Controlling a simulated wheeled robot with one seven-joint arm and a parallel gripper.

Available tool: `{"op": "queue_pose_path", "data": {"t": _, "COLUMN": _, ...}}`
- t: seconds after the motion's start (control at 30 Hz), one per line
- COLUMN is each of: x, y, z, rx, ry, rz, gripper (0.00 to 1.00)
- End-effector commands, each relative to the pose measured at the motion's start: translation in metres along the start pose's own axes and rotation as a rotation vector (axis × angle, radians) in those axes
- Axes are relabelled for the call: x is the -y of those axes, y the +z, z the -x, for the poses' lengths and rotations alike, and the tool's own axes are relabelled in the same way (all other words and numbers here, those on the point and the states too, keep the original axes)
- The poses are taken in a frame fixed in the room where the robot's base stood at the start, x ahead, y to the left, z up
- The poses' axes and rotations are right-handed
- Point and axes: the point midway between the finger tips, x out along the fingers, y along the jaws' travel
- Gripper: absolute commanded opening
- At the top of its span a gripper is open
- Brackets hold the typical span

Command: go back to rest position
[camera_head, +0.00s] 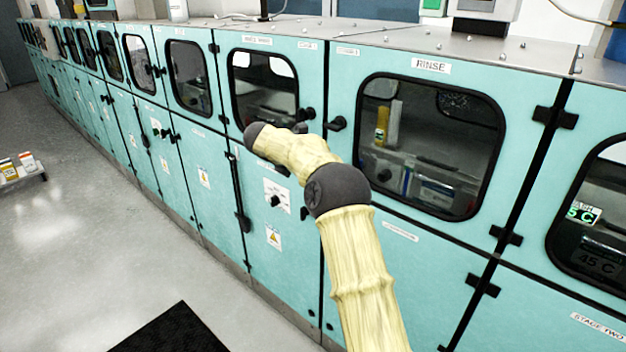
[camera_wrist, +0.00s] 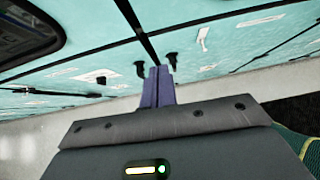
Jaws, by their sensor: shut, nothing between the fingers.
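My arm shows in the head view in a pale yellow sleeve with dark joints, reaching forward in front of the teal cabinet row. My gripper's fingers are hidden in the head view. In the wrist view my gripper (camera_wrist: 160,88) shows as two purple-grey fingers, close together and empty. Behind the fingertips is the teal cabinet front (camera_wrist: 215,52) with two black handles, seen at a strong tilt. I cannot tell the exact gap between fingertips and cabinet.
The rinse module door (camera_head: 340,215) with its window stands shut at right of centre. Other modules run away to the far left. A black mat (camera_head: 172,332) lies on the grey floor, and a low trolley with boxes (camera_head: 22,163) stands at far left. The floor between is clear.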

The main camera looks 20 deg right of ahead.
Motion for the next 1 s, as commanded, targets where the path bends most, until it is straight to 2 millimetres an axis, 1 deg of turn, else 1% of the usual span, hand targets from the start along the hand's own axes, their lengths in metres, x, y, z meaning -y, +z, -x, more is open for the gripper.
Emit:
{"op": "queue_pose_path", "data": {"t": 0.1, "x": 0.001, "y": 0.000, "z": 0.005, "rx": 0.000, "ry": -0.002, "rz": 0.000, "gripper": 0.00}}
{"op": "queue_pose_path", "data": {"t": 0.4, "x": 0.001, "y": 0.001, "z": 0.005, "rx": 0.002, "ry": -0.001, "rz": 0.004, "gripper": 0.00}}
{"op": "queue_pose_path", "data": {"t": 0.47, "x": 0.000, "y": 0.003, "z": 0.007, "rx": 0.017, "ry": 0.007, "rz": 0.026, "gripper": 0.00}}
{"op": "queue_pose_path", "data": {"t": 0.57, "x": -0.002, "y": 0.013, "z": 0.014, "rx": 0.088, "ry": 0.040, "rz": 0.123, "gripper": 0.00}}
{"op": "queue_pose_path", "data": {"t": 0.67, "x": -0.008, "y": 0.027, "z": 0.027, "rx": 0.216, "ry": 0.095, "rz": 0.316, "gripper": 0.00}}
{"op": "queue_pose_path", "data": {"t": 0.7, "x": -0.010, "y": 0.033, "z": 0.035, "rx": 0.280, "ry": 0.118, "rz": 0.417, "gripper": 0.00}}
{"op": "queue_pose_path", "data": {"t": 0.77, "x": -0.015, "y": 0.038, "z": 0.048, "rx": 0.377, "ry": 0.154, "rz": 0.586, "gripper": 0.00}}
{"op": "queue_pose_path", "data": {"t": 0.8, "x": -0.018, "y": 0.040, "z": 0.056, "rx": 0.441, "ry": 0.173, "rz": 0.705, "gripper": 0.00}}
{"op": "queue_pose_path", "data": {"t": 0.87, "x": -0.021, "y": 0.039, "z": 0.068, "rx": 0.530, "ry": 0.200, "rz": 0.885, "gripper": 0.00}}
{"op": "queue_pose_path", "data": {"t": 0.9, "x": -0.022, "y": 0.036, "z": 0.076, "rx": 0.587, "ry": 0.215, "rz": 1.008, "gripper": 0.00}}
{"op": "queue_pose_path", "data": {"t": 0.97, "x": -0.022, "y": 0.029, "z": 0.087, "rx": 0.666, "ry": 0.234, "rz": 1.194, "gripper": 0.00}}
{"op": "queue_pose_path", "data": {"t": 1.0, "x": -0.021, "y": 0.022, "z": 0.094, "rx": 0.716, "ry": 0.246, "rz": 1.321, "gripper": 0.00}}
